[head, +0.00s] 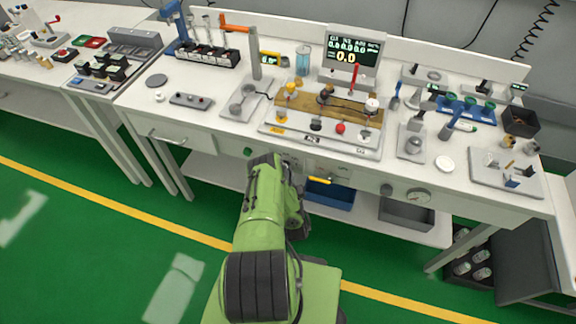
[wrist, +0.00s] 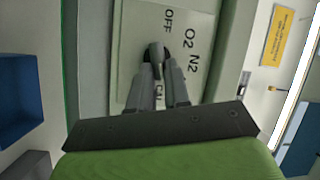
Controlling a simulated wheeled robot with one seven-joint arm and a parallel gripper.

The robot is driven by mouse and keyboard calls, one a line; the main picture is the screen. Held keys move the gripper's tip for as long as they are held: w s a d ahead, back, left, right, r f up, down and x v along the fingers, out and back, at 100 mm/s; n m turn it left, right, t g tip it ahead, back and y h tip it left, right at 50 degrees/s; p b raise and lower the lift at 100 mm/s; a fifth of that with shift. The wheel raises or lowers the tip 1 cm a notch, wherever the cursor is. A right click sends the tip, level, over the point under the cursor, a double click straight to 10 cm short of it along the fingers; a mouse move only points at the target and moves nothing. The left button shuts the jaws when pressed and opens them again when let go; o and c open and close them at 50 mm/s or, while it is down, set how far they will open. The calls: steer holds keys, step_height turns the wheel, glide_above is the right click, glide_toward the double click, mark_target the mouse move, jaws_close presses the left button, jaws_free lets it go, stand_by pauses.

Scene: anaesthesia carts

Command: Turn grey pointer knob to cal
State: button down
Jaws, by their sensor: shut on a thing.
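The grey pointer knob (wrist: 154,50) sits on a pale selector panel (wrist: 128,42) in the wrist view. OFF, O2 and N2 are printed around it, sideways in this view. Another label below the knob, probably CAL, is partly covered by my fingers. My gripper (wrist: 161,65) is shut on the knob, with its two fingers on either side of it. The fingers hide much of the knob, so I cannot tell which label its pointer faces. In the head view my green arm reaches to the bench front and hides the knob and gripper.
The bench top (head: 205,118) above is crowded with instruments. A blue bin (head: 332,195) stands on the shelf below. A yellow label (wrist: 284,37) shows at right in the wrist view. The green floor is open.

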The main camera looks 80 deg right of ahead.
steer(key=shift+f+m+h+p, duration=0.1)
steer(key=shift+m+h+p, duration=0.3)
steer(key=shift+m, duration=0.3)
steer(key=c, duration=1.1)
jaws_free()
steer(key=shift+f, duration=0.1)
